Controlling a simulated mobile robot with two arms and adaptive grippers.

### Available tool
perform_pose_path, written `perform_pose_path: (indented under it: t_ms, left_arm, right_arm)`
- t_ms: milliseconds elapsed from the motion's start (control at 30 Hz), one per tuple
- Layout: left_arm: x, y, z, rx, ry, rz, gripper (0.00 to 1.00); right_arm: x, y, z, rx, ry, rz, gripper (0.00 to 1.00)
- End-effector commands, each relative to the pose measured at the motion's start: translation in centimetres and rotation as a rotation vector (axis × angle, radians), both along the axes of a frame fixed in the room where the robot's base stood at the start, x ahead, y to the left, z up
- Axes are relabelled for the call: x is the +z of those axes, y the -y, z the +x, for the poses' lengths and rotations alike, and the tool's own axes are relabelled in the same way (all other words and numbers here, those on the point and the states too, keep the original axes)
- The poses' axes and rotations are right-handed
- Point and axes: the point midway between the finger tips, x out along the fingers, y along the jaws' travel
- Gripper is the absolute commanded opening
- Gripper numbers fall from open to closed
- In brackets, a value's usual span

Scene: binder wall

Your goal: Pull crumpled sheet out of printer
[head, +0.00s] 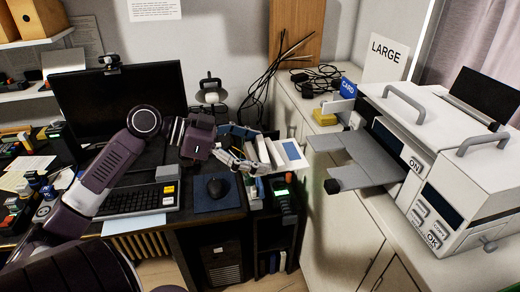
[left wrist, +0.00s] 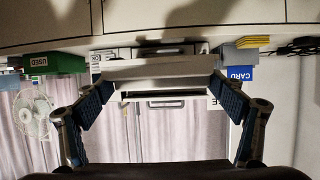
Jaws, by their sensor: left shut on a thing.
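The printer (head: 450,130) is a big white machine with grey handles and an ON label, on the counter at the right of the head view. Its grey trays (head: 357,158) stick out to the left. My left gripper (head: 258,153) is left of the trays, apart from them. Its fingers are spread around a white, slab-like thing (head: 290,153) with a blue patch; a pale, slab-like shape (left wrist: 160,76) fills the space between the fingers in the left wrist view. I cannot tell its full shape. I cannot make out a crumpled sheet. My right gripper is not in view.
A blue CARD box (head: 348,88) and a yellow block (head: 325,116) stand beyond the trays. Dark cables (head: 315,78) lie on the counter. A green USED box (left wrist: 45,62) shows in the left wrist view.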

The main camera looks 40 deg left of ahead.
Motion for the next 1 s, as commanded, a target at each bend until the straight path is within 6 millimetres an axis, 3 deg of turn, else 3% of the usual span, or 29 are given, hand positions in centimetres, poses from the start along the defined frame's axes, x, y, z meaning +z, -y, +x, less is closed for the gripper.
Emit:
perform_pose_path:
  t_ms: [167, 800, 1000]
  left_arm:
    - [0.3, -0.1, -0.1, 0.0, 0.001, -0.001, 0.75]
    - [4.7, -1.6, -2.0, 0.0, 0.0, -0.001, 0.75]
    - [5.0, -1.8, -2.4, 0.0, -0.001, -0.001, 0.75]
  right_arm:
    - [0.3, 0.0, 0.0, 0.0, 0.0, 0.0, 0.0]
    - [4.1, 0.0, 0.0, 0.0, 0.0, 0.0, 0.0]
    - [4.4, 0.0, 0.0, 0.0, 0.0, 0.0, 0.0]
